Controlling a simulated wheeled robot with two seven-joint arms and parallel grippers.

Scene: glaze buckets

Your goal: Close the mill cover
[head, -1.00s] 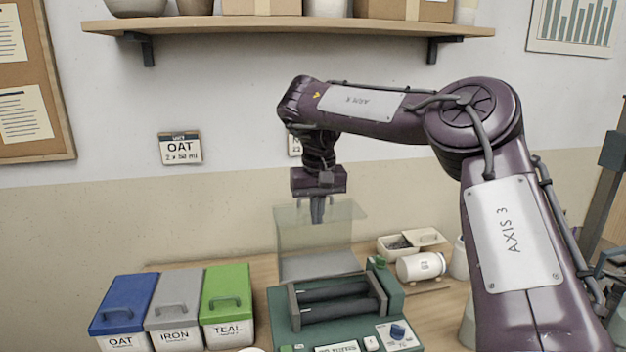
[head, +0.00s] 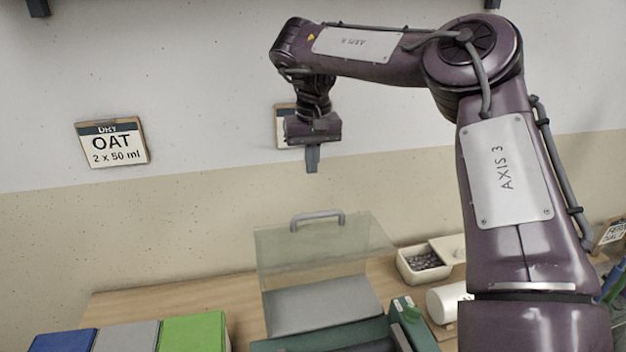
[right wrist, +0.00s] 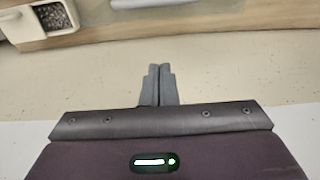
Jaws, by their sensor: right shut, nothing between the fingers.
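The mill cover (head: 345,237) is a clear, greenish panel with a grey handle (head: 317,220) on its top edge. It stands raised at the back of the green mill (head: 300,342), whose front lies below the head view's edge. My right gripper (head: 312,170) is shut and empty, fingers pointing down, above the cover's handle and apart from it. In the right wrist view the shut fingers (right wrist: 158,72) also show, with part of the cover's handle (right wrist: 150,4) likely at the top edge. My left gripper is not in view.
Blue (head: 62,343), grey (head: 125,337) and green (head: 192,333) bins stand left of the mill. The wall with an OAT card (head: 112,145) rises behind.

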